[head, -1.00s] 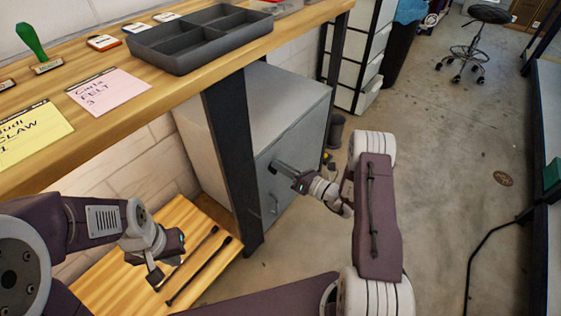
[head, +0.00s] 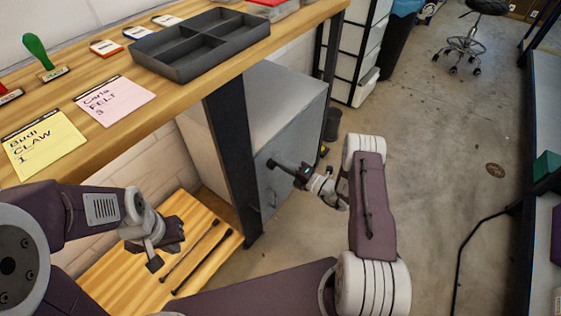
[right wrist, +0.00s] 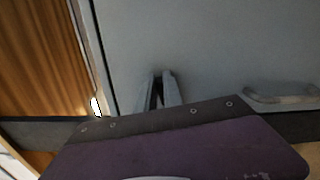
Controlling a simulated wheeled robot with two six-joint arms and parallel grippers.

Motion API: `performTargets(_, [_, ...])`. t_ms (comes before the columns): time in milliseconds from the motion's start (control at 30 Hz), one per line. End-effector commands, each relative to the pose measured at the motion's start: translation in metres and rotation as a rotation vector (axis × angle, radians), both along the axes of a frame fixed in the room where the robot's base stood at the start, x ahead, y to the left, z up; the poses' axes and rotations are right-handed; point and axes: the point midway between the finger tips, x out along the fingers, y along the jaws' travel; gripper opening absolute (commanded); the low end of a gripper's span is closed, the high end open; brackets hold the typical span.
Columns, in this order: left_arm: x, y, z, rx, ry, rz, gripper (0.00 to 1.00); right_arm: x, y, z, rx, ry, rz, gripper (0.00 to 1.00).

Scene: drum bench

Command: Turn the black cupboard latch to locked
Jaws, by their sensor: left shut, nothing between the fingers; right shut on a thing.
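The grey cupboard (head: 290,125) stands under the bench, its door facing right. My right gripper (head: 273,163) is at the upper part of that door. In the right wrist view its two fingers (right wrist: 161,92) point at the door and are shut on a dark, narrow thing, apparently the black latch. The latch is mostly hidden by the fingers, so its angle is not clear. The door's bar handle (right wrist: 280,94) is to the right in that view, apart from the fingers. My left gripper (head: 160,257) is shut and empty over the low wooden shelf.
Two dark rods (head: 196,256) lie on the low shelf (head: 122,278). A dark bench leg (head: 230,150) stands beside the cupboard. The bench top holds a grey divided tray (head: 200,48), a yellow note (head: 44,142) and a pink note (head: 115,100). The floor at right is open.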

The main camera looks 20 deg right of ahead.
Motion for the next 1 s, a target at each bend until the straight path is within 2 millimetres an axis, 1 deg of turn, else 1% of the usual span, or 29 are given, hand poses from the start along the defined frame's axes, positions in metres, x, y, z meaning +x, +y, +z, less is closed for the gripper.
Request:
performTargets(300, [0.0000,0.0000,0.0027,0.000,0.000,0.000,0.00,-0.0004,0.0002,-0.0025,0.077,0.063,0.001,0.00])
performTargets(800, [0.0000,0.0000,0.0029,0.000,0.000,0.000,0.00,-0.0003,0.0002,-0.0030,0.091,0.074,0.001,0.00])
performTargets(833, [0.0000,0.0000,0.0029,0.000,0.000,0.000,0.00,-0.0003,0.0002,-0.0030,0.091,0.074,0.001,0.14])
performTargets(867, [0.0000,0.0000,0.0029,0.000,0.000,0.000,0.00,-0.0003,0.0002,-0.0030,0.091,0.074,0.001,0.22])
performTargets(900, [0.0000,0.0000,0.0029,0.000,0.000,0.000,0.00,-0.0003,0.0002,-0.0029,0.090,0.073,0.001,0.33])
performTargets(1000, [0.0000,0.0000,0.0029,0.000,0.000,0.000,0.00,-0.0002,0.0001,-0.0027,0.091,0.072,0.001,0.33])
